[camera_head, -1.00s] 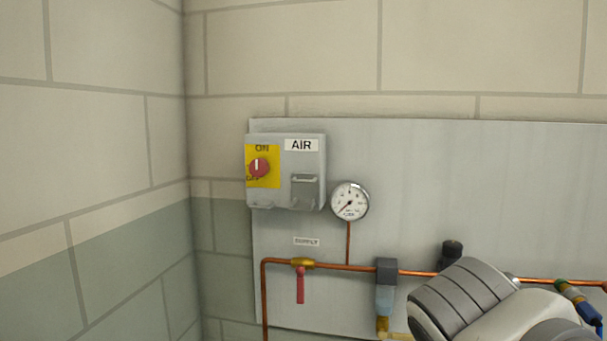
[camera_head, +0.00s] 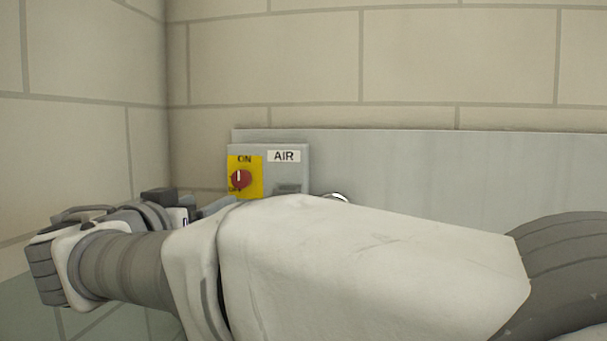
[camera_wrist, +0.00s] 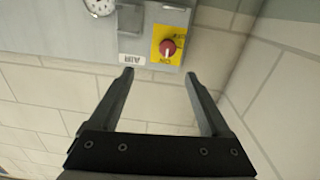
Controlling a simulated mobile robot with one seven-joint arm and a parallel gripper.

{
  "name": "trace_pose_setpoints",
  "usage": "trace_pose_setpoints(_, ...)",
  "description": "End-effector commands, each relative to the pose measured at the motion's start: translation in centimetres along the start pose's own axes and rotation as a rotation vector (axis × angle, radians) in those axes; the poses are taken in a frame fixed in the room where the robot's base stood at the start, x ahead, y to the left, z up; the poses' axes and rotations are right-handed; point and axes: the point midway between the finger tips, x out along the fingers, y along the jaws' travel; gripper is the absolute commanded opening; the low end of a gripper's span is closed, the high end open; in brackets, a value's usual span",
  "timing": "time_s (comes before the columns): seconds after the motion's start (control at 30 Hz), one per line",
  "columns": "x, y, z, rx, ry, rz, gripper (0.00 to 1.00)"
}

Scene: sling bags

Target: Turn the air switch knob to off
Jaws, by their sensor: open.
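The air switch is a grey box (camera_head: 292,168) on the back wall, labelled AIR. Its red knob (camera_head: 241,179) sits on a yellow plate (camera_head: 257,164). The knob's white mark stands upright, toward ON; the lower lettering is partly covered. In the wrist view the switch appears upside down, with the red knob (camera_wrist: 167,47) beyond and between the fingertips. My gripper (camera_wrist: 159,73) is open and empty, its two fingers apart and not visibly touching the knob. In the head view my arm hides the lower part of the box and most of the gripper.
A grey panel (camera_head: 400,165) carries the box. A round gauge (camera_wrist: 100,4) is beside the box, mostly hidden by my arm in the head view. A side wall (camera_head: 75,130) meets the back wall left of the switch.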

Motion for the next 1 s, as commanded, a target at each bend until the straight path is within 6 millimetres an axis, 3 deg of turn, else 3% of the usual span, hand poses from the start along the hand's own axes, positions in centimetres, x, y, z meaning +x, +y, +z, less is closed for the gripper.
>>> trace_pose_setpoints(0.1, -0.2, -1.4, -0.5, 0.045, 0.005, -0.03, 0.81)
trace_pose_setpoints(0.27, 1.4, -1.5, -0.6, 0.051, 0.007, -0.03, 0.81)
trace_pose_setpoints(0.8, 12.9, -1.7, -0.7, 0.048, 0.004, -0.028, 0.81)
trace_pose_setpoints(1.0, 15.8, -1.9, -0.7, 0.049, 0.005, -0.029, 0.81)
